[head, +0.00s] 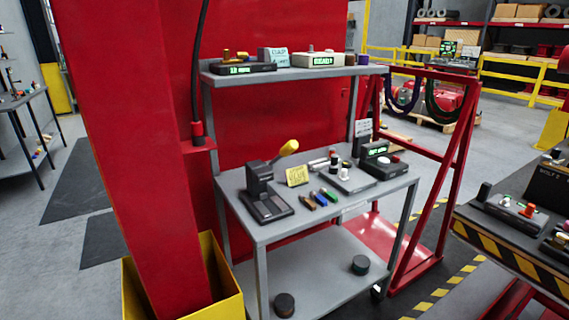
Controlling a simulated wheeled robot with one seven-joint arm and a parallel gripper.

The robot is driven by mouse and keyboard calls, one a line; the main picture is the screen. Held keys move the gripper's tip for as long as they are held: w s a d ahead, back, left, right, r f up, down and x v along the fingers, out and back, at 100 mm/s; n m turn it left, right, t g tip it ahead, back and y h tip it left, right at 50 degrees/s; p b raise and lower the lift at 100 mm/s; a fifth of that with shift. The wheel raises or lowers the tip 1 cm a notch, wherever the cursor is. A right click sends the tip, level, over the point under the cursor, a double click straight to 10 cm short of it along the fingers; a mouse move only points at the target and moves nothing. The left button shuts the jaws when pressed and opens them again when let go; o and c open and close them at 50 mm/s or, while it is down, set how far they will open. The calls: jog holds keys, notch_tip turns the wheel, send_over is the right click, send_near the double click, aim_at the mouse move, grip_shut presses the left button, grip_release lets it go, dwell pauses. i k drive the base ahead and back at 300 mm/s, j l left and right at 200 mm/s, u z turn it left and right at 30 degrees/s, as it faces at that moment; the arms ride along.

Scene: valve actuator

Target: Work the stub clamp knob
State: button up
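A grey workbench (327,215) stands in the middle of the head view. At its left is a black clamp-like device (262,190) with an upright body on a flat base and a yellow knob-ended handle (289,147) slanting up to the right. Further right is a grey plate (350,181) with small upright black, white and red-topped knobs. Behind it at the right is a black box (383,167) with a green display and a pale round knob. I cannot tell which part is the stub clamp knob. My gripper is out of view.
A yellow note (297,175) and several coloured marker-like pieces (320,198) lie on the bench. An upper shelf (300,73) carries display boxes. A red column (130,160) stands at left, a red frame (440,180) and a striped bench (515,245) at right.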

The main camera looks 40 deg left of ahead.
aim_at(347, 165)
jog(key=u, duration=1.5)
